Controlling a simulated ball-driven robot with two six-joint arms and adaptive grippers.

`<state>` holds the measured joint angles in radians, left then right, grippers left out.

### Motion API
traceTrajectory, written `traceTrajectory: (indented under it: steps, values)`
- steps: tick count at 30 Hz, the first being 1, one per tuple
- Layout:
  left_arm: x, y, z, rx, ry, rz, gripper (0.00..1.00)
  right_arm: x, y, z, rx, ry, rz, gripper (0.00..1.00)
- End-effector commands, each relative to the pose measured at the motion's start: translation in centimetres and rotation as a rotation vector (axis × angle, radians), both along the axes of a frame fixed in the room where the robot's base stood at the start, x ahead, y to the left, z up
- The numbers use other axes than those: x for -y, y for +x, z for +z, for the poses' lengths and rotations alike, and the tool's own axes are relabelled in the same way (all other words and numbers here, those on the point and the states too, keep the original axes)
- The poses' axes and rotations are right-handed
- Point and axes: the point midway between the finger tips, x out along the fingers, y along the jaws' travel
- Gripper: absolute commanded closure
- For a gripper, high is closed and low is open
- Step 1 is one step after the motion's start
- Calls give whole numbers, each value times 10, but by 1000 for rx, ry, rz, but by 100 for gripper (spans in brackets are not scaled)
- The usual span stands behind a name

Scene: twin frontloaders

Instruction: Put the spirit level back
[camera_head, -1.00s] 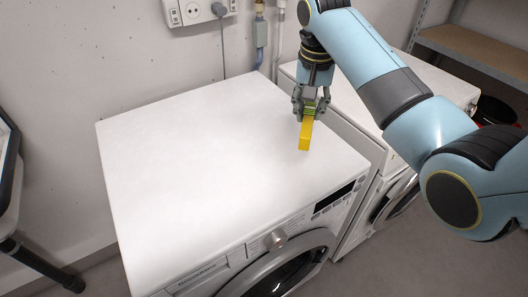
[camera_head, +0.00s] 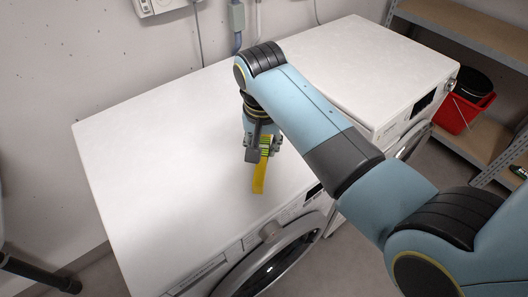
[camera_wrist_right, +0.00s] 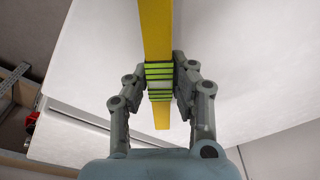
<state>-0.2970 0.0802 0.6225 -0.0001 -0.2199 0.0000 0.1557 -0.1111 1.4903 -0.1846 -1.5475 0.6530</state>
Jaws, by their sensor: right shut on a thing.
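The yellow spirit level (camera_head: 260,178) is in my right gripper (camera_head: 262,150), above the top of the left washing machine (camera_head: 150,150). In the right wrist view the right gripper (camera_wrist_right: 159,80) is shut on the spirit level (camera_wrist_right: 156,28) at that part, and the yellow bar sticks out on both sides. I cannot tell whether the level touches the machine top. My left gripper is not in view.
A second white machine (camera_head: 375,60) stands to the right, its top clear. A metal shelf (camera_head: 460,30) and a red bucket (camera_head: 458,112) are farther right. A socket box (camera_head: 160,5) and pipes are on the wall behind. The left machine's top is otherwise bare.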

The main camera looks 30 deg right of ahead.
Motion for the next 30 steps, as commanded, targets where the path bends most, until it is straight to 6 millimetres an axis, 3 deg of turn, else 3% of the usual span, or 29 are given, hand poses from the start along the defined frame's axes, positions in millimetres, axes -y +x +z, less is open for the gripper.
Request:
traceTrajectory:
  steps: [6, 17, 18, 23, 30]
  values:
    - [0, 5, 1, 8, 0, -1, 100, 1, -1, -30, -3, 0, 0, 100]
    - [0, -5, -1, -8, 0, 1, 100, 1, 0, -35, -1, 0, 0, 100]
    - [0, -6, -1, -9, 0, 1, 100, 1, 0, -35, -1, 1, 0, 76]
    - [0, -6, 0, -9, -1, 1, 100, 1, 0, -35, -1, 0, 0, 55]
    - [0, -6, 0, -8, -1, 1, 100, 1, 0, -34, -1, 0, 0, 55]
